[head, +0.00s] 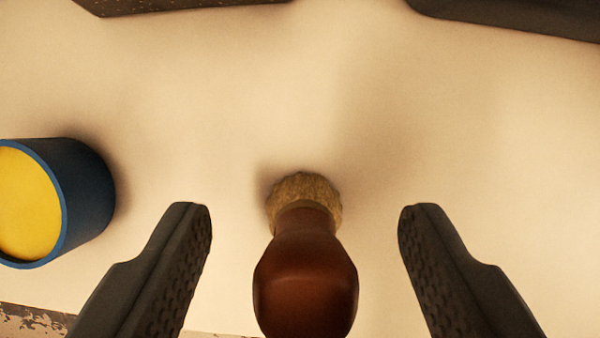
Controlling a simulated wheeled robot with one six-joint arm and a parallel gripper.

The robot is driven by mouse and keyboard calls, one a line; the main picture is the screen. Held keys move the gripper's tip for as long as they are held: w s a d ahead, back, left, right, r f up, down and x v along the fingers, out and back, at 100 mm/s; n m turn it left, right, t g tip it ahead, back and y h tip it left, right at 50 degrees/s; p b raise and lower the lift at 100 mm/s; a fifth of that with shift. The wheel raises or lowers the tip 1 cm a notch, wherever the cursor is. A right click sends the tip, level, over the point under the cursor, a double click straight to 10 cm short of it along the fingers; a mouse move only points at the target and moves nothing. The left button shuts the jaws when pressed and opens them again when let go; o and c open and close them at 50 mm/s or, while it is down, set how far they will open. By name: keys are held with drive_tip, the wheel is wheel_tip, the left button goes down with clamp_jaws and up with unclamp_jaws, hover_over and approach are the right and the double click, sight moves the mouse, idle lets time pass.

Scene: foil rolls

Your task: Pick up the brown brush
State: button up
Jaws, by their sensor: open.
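The brown brush (305,275) stands on the pale surface in the lower middle of the head view. It has a glossy reddish-brown handle toward me and tan bristles (304,190) at its far end, against the surface. My gripper (305,212) is open, with one dark finger on each side of the brush. Clear gaps show between the brush and both fingers, so neither touches it. The near end of the handle reaches the bottom edge of the picture.
A blue cylinder with a yellow end face (75,195) is at the left, beyond the left finger. Dark objects (510,18) cross the top edge at left and right. A worn, mottled edge (30,322) shows at bottom left. The pale surface (480,130) is clear at the right.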

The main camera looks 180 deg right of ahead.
drive_tip(key=shift+x, duration=1.1)
drive_tip(key=c, duration=1.1)
drive_tip(key=shift+r, duration=0.15)
wheel_tip(320, 180, up, 10)
drive_tip(key=shift+f, duration=0.1)
